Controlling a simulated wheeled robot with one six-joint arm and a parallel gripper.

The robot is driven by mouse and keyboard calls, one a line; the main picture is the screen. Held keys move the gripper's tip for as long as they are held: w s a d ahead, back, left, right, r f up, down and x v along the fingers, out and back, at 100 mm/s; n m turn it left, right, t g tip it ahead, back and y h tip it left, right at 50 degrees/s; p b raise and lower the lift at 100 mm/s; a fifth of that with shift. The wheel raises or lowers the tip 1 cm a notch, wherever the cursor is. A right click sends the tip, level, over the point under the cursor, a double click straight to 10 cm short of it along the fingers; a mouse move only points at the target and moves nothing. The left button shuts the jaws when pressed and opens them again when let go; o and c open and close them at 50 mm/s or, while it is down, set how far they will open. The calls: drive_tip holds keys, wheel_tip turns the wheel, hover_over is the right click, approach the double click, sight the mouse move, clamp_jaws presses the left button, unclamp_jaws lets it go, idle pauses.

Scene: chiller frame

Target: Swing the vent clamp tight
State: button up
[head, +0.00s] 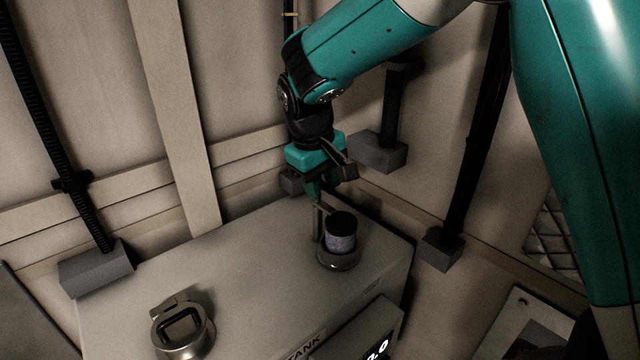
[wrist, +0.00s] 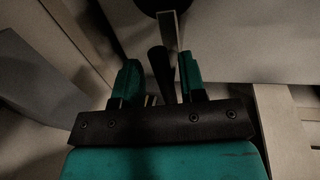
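The vent is a short grey cylinder (head: 341,237) with a black cap, seated in a metal ring at the back right of the tank top in the head view. A thin upright metal bar (head: 318,220), seemingly the clamp's handle, stands at its left. My gripper (head: 318,190) is just above and behind this bar. In the wrist view the two teal fingers (wrist: 158,72) are apart. A pale bar (wrist: 168,30) and a dark bar (wrist: 160,72) run between or just beyond them; contact with a finger does not show. The black cap (wrist: 150,5) is cut off at the top edge.
The grey tank (head: 240,260) has a second open metal ring fitting (head: 183,329) at its front left. A wall with beams (head: 180,110) stands close behind the tank. Black pipes on grey blocks (head: 379,151) stand beyond its back and right. The tank top between the fittings is clear.

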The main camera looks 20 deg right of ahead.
drive_tip(key=shift+s+a+f, duration=0.1)
drive_tip(key=shift+a, duration=0.05)
drive_tip(key=shift+a+r, duration=0.15)
drive_tip(key=shift+r, duration=0.35)
wheel_tip(320, 180, up, 16)
drive_tip(key=s+a+p, duration=0.1)
drive_tip(key=a, duration=0.2)
drive_tip(key=shift+s+p, duration=0.15)
drive_tip(key=shift+p, duration=0.2)
drive_tip(key=s+d+f+n+y+b, duration=0.1)
drive_tip(key=s+d+f+b, duration=0.15)
drive_tip(key=s+f, duration=0.2)
drive_tip(key=s+d+f+n+b, duration=0.1)
drive_tip(key=s+d+f+b, duration=0.1)
drive_tip(key=s+f+b, duration=0.25)
drive_tip(key=s+a+f+y+b, duration=0.1)
drive_tip(key=s+a+f+y, duration=0.1)
drive_tip(key=s+f, duration=0.3)
drive_tip(key=s+a+f+y+b, duration=0.2)
drive_tip(key=s+f, duration=0.3)
drive_tip(key=s, duration=0.6)
drive_tip(key=shift+s+f+n+g+y, duration=0.25)
drive_tip(key=shift+n+g+y, duration=0.15)
drive_tip(key=shift+y, duration=0.2)
